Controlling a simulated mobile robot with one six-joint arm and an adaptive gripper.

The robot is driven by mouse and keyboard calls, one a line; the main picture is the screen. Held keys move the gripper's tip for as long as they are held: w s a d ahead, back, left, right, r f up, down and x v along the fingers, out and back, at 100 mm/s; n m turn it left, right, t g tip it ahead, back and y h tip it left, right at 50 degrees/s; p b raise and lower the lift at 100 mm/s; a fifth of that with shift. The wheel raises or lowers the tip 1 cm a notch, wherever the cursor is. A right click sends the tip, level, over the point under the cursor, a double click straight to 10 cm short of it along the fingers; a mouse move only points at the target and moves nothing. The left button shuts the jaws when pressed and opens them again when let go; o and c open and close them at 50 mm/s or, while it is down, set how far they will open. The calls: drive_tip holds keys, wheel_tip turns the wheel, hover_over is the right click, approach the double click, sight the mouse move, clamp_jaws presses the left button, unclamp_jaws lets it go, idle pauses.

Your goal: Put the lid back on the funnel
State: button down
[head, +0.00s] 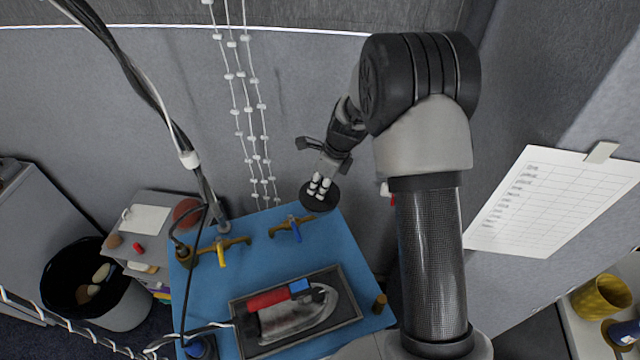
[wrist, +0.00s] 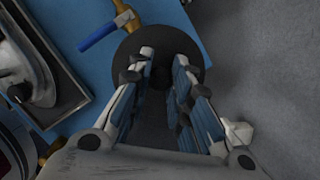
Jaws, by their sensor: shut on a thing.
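A dark round lid (head: 318,203) hangs below my gripper (head: 320,184), just past the far right corner of the blue table. My gripper is shut on the lid, pale fingertips at its middle. In the wrist view the dark disc of the lid (wrist: 165,40) lies beyond the fingertips of my gripper (wrist: 164,60). The knob or grip part between the fingers is mostly hidden. I cannot make out a funnel for certain in either view.
The blue table (head: 215,285) bears a tray (head: 240,335) with an iron (head: 295,312), a blue-handled tap (head: 293,228) and a yellow-handled tap (head: 222,250). Beaded strings (head: 250,110) hang behind. A dark bin (head: 125,305) stands left; a yellow pot (head: 600,297) is right.

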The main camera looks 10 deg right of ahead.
drive_tip(key=c, duration=1.4)
unclamp_jaws()
drive_tip(key=shift+o, duration=0.4)
drive_tip(key=o, duration=0.4)
drive_tip(key=shift+r, duration=0.1)
drive_tip(key=shift+r+p, duration=3.05)
drive_tip(key=shift+r, duration=0.4)
clamp_jaws()
